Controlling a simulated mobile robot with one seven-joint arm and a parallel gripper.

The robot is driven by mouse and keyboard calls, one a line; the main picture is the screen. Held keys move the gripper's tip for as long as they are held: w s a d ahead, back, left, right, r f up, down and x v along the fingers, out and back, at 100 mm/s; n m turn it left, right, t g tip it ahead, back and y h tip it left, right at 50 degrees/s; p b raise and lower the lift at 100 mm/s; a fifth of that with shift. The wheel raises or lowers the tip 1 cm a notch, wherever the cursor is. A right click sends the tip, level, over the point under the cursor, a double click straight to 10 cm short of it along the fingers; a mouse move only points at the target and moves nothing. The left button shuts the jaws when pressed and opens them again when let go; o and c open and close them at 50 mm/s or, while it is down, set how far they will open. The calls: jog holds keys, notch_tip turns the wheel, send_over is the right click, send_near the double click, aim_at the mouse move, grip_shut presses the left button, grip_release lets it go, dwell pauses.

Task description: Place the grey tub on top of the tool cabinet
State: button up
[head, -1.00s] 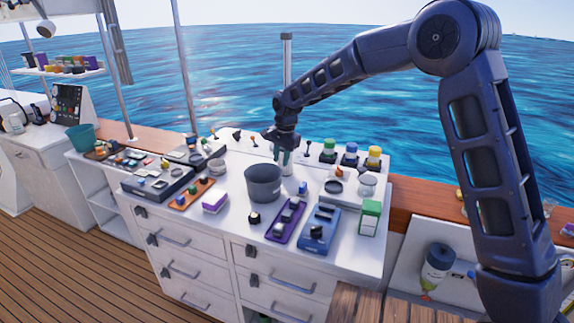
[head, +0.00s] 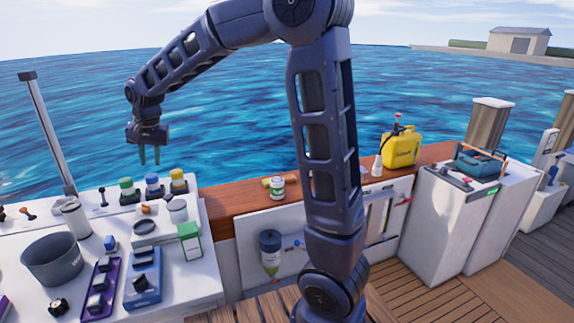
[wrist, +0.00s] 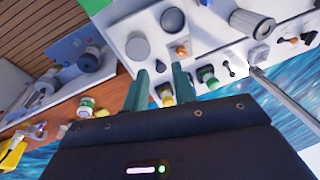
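The grey tub (head: 52,260) stands upright on the white worktop at the lower left of the head view. I cannot make it out surely in the wrist view. My gripper (head: 149,155) hangs in the air with its fingers down, right of the tub and above the row of coloured caps. In the wrist view its two green fingers (wrist: 160,88) are apart with nothing held between them. A white cabinet (head: 450,225) stands at the right of the head view; I cannot tell whether it is the tool cabinet.
A teal toolbox (head: 480,163) is on the white cabinet's top, leaving some bare surface in front. A yellow can (head: 400,148) and a small jar (head: 277,187) stand on the wooden ledge (head: 235,197). Switch boxes and a green box (head: 190,241) crowd the tub's right side.

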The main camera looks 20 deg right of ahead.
jog(key=s+d+r+t, duration=0.1)
jog(key=s+d+r, duration=0.15)
jog(key=d, duration=0.85)
jog(key=s+d+r, duration=0.2)
jog(key=s+d, duration=0.2)
jog(key=d, duration=0.7)
jog(key=s+d+f+n+t+h, duration=0.1)
jog(key=s+d+f, duration=0.2)
jog(key=s+d, duration=1.3)
jog(key=shift+f+n+t+h, duration=0.2)
jog(key=shift+n+t+h, duration=0.1)
jog(key=shift+h, duration=0.1)
